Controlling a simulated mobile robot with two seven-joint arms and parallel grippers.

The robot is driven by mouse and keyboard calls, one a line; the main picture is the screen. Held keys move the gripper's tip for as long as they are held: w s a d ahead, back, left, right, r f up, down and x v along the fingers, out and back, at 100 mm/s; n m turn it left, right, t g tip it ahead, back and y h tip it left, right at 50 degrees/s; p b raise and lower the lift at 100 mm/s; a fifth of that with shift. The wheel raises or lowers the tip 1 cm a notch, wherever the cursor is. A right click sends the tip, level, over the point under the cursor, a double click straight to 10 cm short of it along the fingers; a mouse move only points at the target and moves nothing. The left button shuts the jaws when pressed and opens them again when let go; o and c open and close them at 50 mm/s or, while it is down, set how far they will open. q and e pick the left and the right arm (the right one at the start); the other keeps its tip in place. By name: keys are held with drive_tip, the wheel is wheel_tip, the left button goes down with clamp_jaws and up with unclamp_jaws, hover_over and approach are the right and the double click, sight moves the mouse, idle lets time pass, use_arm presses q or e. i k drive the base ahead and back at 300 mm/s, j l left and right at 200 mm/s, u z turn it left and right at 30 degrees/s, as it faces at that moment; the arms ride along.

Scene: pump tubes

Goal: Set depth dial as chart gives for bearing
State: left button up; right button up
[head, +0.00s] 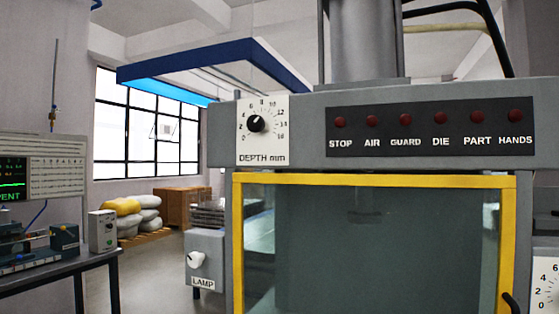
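The depth dial (256,124) is a black round knob on a white plate marked "DEPTH mm", at the upper left of the grey press front. Its scale numbers run around the knob, with 6 through 16 legible along the top and right. A small pale mark shows on the knob, but the exact setting is too small to read. No chart and no bearing can be made out. Neither of my grippers is in view.
Dark red lamps (405,119) sit on a black panel labelled STOP to HANDS. A yellow-framed guard window (375,180) is below. A lamp switch box (205,258) stands left of it. Another dial plate (546,287) is cut off at right. A bench (60,275) stands far left.

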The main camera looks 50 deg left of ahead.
sight(255, 123)
drive_tip(key=j+u, duration=0.3)
drive_tip(key=j, duration=1.5)
drive_tip(key=j+z, duration=0.2)
drive_tip(key=j, duration=0.25)
drive_tip(key=k+j+z, duration=0.2)
drive_tip(key=j, duration=0.2)
drive_tip(key=i+j+z, duration=0.2)
drive_tip(key=j, duration=0.25)
drive_tip(key=j+z, duration=0.25)
drive_tip(key=j, duration=0.15)
drive_tip(key=j+u, duration=0.1)
drive_tip(key=j, duration=0.25)
drive_tip(key=i, duration=0.05)
